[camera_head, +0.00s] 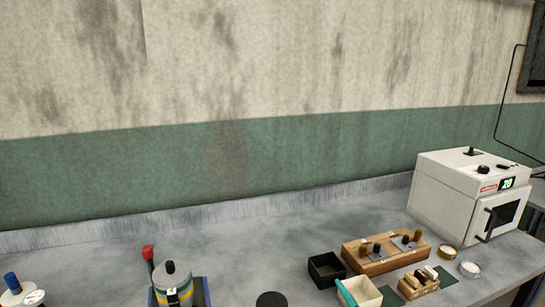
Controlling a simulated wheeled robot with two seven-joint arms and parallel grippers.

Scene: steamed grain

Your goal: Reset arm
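Neither of my grippers nor either arm shows in the head view. The view takes in the back of a grey worktop (245,237) and the wall behind it. I cannot tell how the arms stand.
A white oven-like machine (455,195) reading 20 stands at the right. A wooden block (372,265), a black box (322,275) and a teal-edged box (362,292) lie before it. A round pot (173,280) and a blue-knobbed item (22,294) stand left. The worktop's back middle is clear.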

